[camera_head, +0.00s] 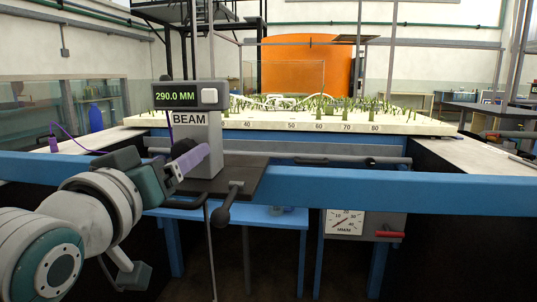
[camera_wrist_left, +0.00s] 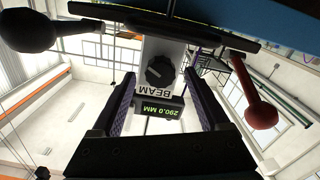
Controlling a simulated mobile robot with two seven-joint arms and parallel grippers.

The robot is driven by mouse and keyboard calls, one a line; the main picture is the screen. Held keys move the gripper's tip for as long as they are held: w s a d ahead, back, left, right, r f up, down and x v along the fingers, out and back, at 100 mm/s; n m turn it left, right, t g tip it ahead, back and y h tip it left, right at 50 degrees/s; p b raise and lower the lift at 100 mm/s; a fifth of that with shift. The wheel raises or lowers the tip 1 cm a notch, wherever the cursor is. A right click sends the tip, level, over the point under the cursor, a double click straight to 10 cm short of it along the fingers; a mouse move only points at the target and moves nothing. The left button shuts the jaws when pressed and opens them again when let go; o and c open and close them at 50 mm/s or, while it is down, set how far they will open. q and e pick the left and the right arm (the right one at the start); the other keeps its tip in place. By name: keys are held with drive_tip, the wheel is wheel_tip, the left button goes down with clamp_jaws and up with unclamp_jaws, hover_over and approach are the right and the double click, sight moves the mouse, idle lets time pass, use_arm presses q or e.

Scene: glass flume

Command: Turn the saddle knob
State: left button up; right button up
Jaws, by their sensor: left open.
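The saddle (camera_head: 216,166) is a grey post on a dark plate across the blue beam, with a "BEAM" label and a display reading 290.0 MM. In the left wrist view, which is upside down, the round black saddle knob (camera_wrist_left: 160,71) is on the post's face beside the label. My right gripper is not in view.
A black ball-ended lever (camera_head: 221,216) hangs at the plate's front; a red ball-ended lever (camera_wrist_left: 262,114) shows in the wrist view. The blue beam (camera_head: 390,190) runs across. Behind is a pale model bed (camera_head: 300,122). A dial box (camera_head: 345,222) hangs below right.

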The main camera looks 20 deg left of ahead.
use_arm(q)
drive_tip(key=shift+w+a, duration=0.15)
drive_tip(key=shift+w, duration=0.4)
clamp_jaws()
